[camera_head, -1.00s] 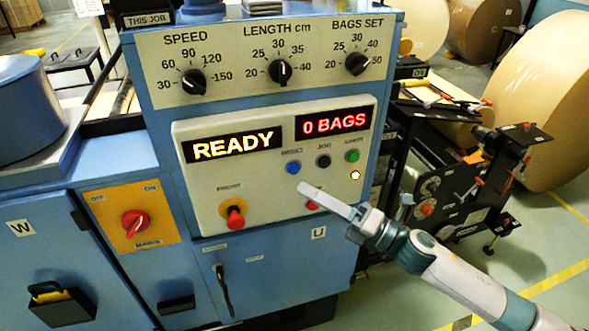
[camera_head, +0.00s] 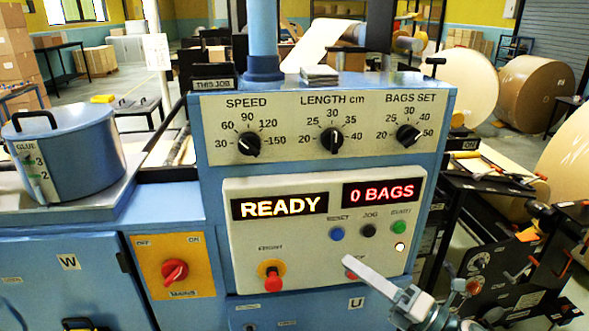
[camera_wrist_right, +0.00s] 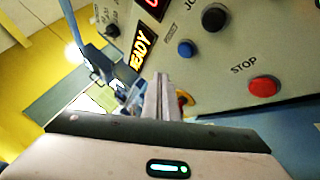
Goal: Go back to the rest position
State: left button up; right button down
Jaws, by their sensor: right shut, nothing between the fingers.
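My right gripper (camera_head: 350,264) is shut and empty, in front of the lower right of the grey control panel (camera_head: 237,225). In the right wrist view its closed fingers (camera_wrist_right: 157,96) point toward the panel. The displays read READY (camera_head: 280,206) and 0 BAGS (camera_head: 381,193). My left gripper is not in view.
The blue machine carries three knobs, SPEED (camera_head: 249,142), LENGTH and BAGS SET. A red front button (camera_head: 272,280) and a red mains switch (camera_head: 174,272) lie left of my gripper. A glue pot (camera_head: 75,155) stands at left; kraft rolls (camera_head: 535,93) stand back right.

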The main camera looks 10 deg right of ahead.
jog(key=s+d+f+m+h, duration=0.2)
jog(key=d+f+m+h, duration=0.2)
jog(key=f+m+h, duration=0.55)
jog(key=s+d+f+m+h, duration=0.35)
jog(key=f+m, duration=0.35)
jog(key=m, duration=0.5)
jog(key=s+a+f+m+g, duration=0.1)
jog(key=s+f+m+g, duration=0.3)
jog(key=s, duration=0.4)
jog(key=s+a+f+m+g+h, duration=0.1)
jog(key=s+f+m+g, duration=0.2)
jog(key=s+f, duration=0.4)
jog(key=s+a+f+m+g, duration=0.1)
jog(key=s+f+m+g, duration=0.25)
jog(key=s, duration=0.55)
notch_tip(320, 180, down, 30)
jog(key=n+g+b, duration=0.1)
jog(key=g+b, duration=0.1)
jog(key=s+d+f+g, duration=0.1)
jog(key=s+d+f, duration=0.2)
jog(key=s+f, duration=1.6)
jog(key=shift+h+b, duration=0.3)
jog(key=shift+b, duration=0.15)
jog(key=shift+s+d, duration=0.1)
